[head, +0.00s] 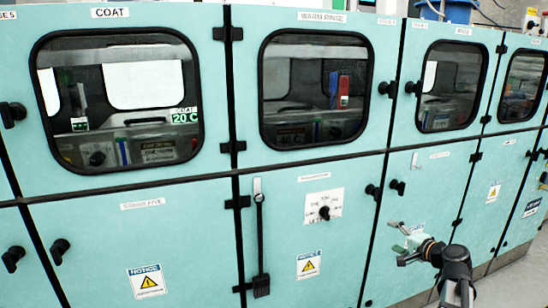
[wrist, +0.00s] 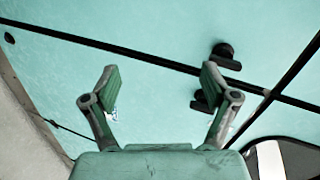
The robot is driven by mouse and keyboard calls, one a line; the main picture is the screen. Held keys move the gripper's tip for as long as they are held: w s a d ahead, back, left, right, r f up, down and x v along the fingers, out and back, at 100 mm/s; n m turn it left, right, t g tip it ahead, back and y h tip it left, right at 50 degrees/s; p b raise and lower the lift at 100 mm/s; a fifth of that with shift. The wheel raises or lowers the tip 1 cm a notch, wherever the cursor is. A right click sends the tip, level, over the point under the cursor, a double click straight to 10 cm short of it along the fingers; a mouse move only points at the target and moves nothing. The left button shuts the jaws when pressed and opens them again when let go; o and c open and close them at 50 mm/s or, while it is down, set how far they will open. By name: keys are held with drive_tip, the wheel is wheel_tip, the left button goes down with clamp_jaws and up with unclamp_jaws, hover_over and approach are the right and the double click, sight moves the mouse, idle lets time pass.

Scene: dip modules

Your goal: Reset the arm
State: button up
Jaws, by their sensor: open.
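My gripper (head: 404,243) is at the lower right of the head view, at the end of my dark arm, in front of the teal lower panels. It also shows in the wrist view (wrist: 160,85), where its two fingers are spread apart with nothing between them. Behind the fingers is the flat teal cabinet front (wrist: 140,65). The gripper holds nothing. The gap between the fingers and the panel is hard to judge.
The teal cabinet wall has windowed upper doors, such as the COAT door (head: 212,90) and the WARM RINSE door (head: 370,60). Black knobs (head: 397,187) and a long vertical lever (head: 260,240) stick out. In the wrist view, black knobs (wrist: 226,55) are beyond the right finger.

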drive_tip(key=s+a+f+n+g+p, duration=0.15)
drive_tip(key=s+a+f+g, duration=0.35)
drive_tip(key=f, duration=0.5)
drive_tip(key=s+a+f+n+g+h+p, duration=0.1)
drive_tip(key=s+a+f+n+g, duration=0.15)
drive_tip(key=s+a+f, duration=0.6)
drive_tip(key=s+a+f+n+g+p, duration=0.15)
drive_tip(key=s+f+g, duration=0.25)
drive_tip(key=f, duration=0.9)
drive_tip(key=s+a+f+n+g+h+p, duration=0.1)
drive_tip(key=s+a+f+n+g+p, duration=0.1)
drive_tip(key=s, duration=0.9)
drive_tip(key=s+a+f+n+g+h+p, duration=0.1)
drive_tip(key=s+a+f+n+g+p, duration=0.1)
drive_tip(key=s, duration=0.9)
drive_tip(key=s+a+f+n+g+h+p, duration=0.2)
drive_tip(key=s+a+f+g, duration=0.3)
drive_tip(key=s, duration=0.6)
drive_tip(key=a+f+p, duration=0.1)
drive_tip(key=a, duration=0.1)
drive_tip(key=shift+s+a, duration=0.3)
drive_tip(key=shift+s, duration=0.1)
drive_tip(key=shift+n, duration=0.25)
